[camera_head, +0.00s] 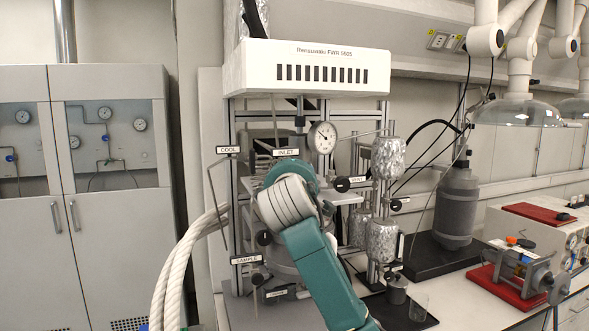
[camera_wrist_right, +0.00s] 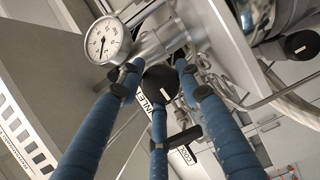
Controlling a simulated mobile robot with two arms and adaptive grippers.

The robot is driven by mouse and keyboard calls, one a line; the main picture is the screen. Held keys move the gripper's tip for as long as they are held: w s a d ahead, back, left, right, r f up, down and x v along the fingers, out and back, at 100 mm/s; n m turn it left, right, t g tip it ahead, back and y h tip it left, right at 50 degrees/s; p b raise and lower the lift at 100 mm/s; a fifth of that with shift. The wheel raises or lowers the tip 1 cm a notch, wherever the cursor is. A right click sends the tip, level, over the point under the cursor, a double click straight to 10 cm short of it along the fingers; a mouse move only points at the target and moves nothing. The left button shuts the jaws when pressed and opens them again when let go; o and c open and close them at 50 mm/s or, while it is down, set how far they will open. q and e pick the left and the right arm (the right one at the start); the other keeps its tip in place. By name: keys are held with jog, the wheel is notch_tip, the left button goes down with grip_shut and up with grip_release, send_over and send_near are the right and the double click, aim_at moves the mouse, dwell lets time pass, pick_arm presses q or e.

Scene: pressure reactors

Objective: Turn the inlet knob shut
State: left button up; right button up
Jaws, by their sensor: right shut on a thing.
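The inlet knob (camera_wrist_right: 160,84) is a dark round knob in the middle of the right wrist view. The INLET label (camera_wrist_right: 145,113) is beside it. My right gripper (camera_wrist_right: 157,92) has blue fingers set around the knob and is shut on it. In the head view the INLET label (camera_head: 286,152) shows just above my right wrist, and my teal and white arm hides the knob and fingers. How far the knob is turned cannot be told. My left gripper is in neither view.
A pressure gauge (camera_head: 323,137) is close to the right of the inlet; it also shows in the wrist view (camera_wrist_right: 108,40). The COOL label (camera_head: 228,150), VENT knob (camera_head: 342,184) and SAMPLE label (camera_head: 247,260) are nearby. Foil-wrapped cylinders (camera_head: 388,158) stand to the right.

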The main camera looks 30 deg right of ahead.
jog(key=shift+w+f+m, duration=0.1)
jog(key=shift+f+m, duration=0.25)
jog(key=shift+m, duration=0.05)
jog(key=o, duration=1.1)
jog(key=shift+r, duration=0.15)
jog(key=v, duration=1.2)
jog(key=shift+r, duration=0.2)
jog(key=shift+d, duration=0.1)
